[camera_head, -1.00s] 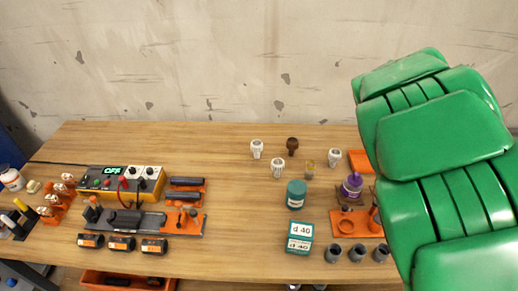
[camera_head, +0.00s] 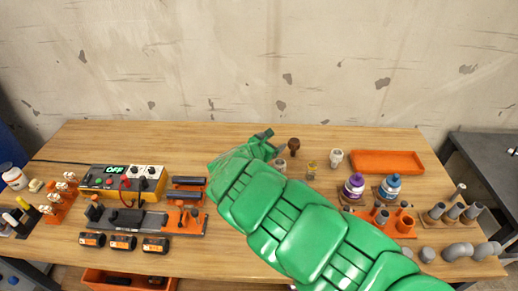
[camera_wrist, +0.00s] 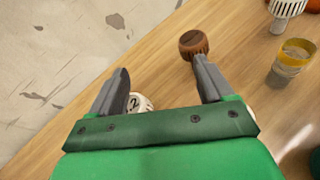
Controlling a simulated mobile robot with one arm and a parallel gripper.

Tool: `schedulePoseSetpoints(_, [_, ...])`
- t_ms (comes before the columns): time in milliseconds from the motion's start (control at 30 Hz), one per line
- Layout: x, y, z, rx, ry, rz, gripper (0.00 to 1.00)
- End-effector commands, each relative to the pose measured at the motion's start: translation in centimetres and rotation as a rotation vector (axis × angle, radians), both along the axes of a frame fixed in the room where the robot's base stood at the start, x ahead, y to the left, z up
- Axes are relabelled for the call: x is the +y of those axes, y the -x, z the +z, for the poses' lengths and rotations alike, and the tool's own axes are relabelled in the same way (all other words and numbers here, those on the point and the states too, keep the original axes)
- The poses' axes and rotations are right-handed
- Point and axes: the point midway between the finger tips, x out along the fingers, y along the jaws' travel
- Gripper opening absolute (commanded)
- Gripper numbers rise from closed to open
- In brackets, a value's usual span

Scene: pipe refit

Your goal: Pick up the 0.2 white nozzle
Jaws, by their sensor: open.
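My gripper (camera_head: 272,142) reaches over the back middle of the bench and hides part of it in the head view. In the wrist view its two grey fingers (camera_wrist: 160,85) are spread apart with nothing held. A white nozzle (camera_wrist: 142,102) with a dark mark ending in "2" sits between them, close beside the left finger and partly hidden by my gripper; I cannot tell whether they touch. A brown nozzle (camera_wrist: 193,43) stands just past the right fingertip; it also shows in the head view (camera_head: 293,145). Other white nozzles stand at right (camera_head: 337,157) and beside my gripper (camera_head: 280,164).
A yellow-topped clear cup (camera_wrist: 293,57) stands right of the brown nozzle. An orange tray (camera_head: 388,162), a purple-capped bottle (camera_head: 354,186) and a blue-capped bottle (camera_head: 391,187) are further right. A power supply (camera_head: 122,181) stands left. The wall (camera_head: 260,60) is close behind.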

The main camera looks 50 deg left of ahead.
Motion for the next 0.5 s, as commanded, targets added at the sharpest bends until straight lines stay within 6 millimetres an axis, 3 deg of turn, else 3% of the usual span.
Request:
schedulePoseSetpoints(33, [1.8,2.3,-1.3,0.003,0.019,0.055,0.81])
schedulePoseSetpoints(100, [3.6,4.8,-2.7,0.004,0.043,0.12,0.81])
schedulePoseSetpoints(300, [4.2,6.1,-5.5,-0.007,0.187,0.202,0.81])
schedulePoseSetpoints(500, [4.5,6.0,-6.1,-0.01,0.213,0.219,0.81])
